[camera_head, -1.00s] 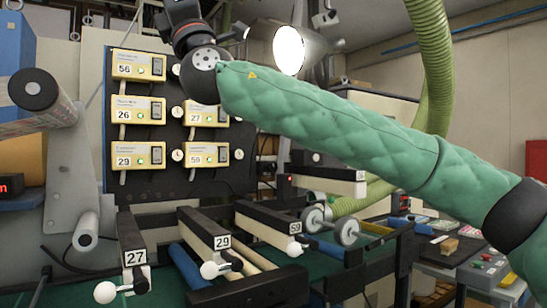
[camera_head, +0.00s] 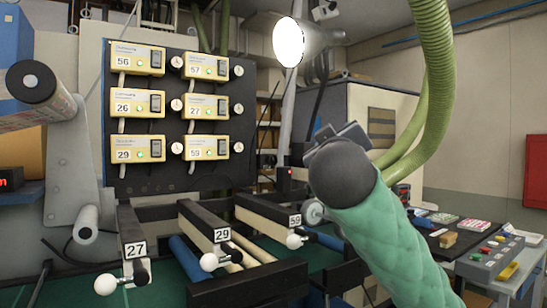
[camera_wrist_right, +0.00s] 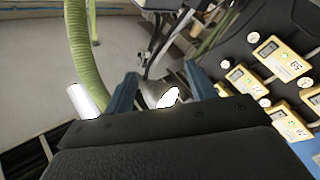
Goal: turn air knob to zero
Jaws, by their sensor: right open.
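A dark panel (camera_head: 210,172) carries yellow control boxes in two columns, among them 56 (camera_head: 136,59), 57 (camera_head: 206,66), 26 (camera_head: 137,103), 27 (camera_head: 207,107), 29 (camera_head: 138,149) and 59 (camera_head: 207,147). Small round white dials or knobs sit beside the boxes, such as one right of 57 (camera_head: 239,72). Which one is the air knob, and their settings, I cannot read. My right gripper (camera_head: 333,137) is right of the panel and apart from it. In the wrist view its two fingers (camera_wrist_right: 162,88) are apart with nothing held. My left gripper is out of view.
Arms labelled 27 (camera_head: 134,250), 29 (camera_head: 221,236) and 59 (camera_head: 296,220) with white ball handles stick out below the panel. A lit lamp (camera_head: 297,42) and a green hose (camera_head: 433,60) stand to the right. The space in front of the panel is clear.

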